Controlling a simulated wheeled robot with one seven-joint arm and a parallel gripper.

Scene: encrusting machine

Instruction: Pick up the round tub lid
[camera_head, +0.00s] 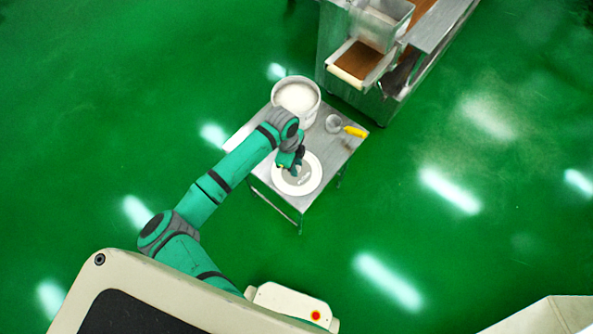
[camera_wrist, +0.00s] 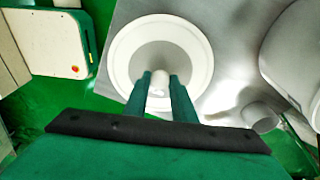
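The round tub lid (camera_head: 313,182) is a white disc with a wide pale rim and a grey inner area, at the near end of a metal table. It fills the upper middle of the wrist view (camera_wrist: 203,62), with a small white knob (camera_wrist: 160,77) at its centre. My gripper (camera_wrist: 160,84) has one green finger on each side of the knob. Whether the lid touches the table is unclear.
A white tub (camera_head: 310,112) with pale contents stands behind the lid on the metal table (camera_head: 337,152). A metal machine (camera_head: 392,110) stands beyond. Open green floor surrounds the table.

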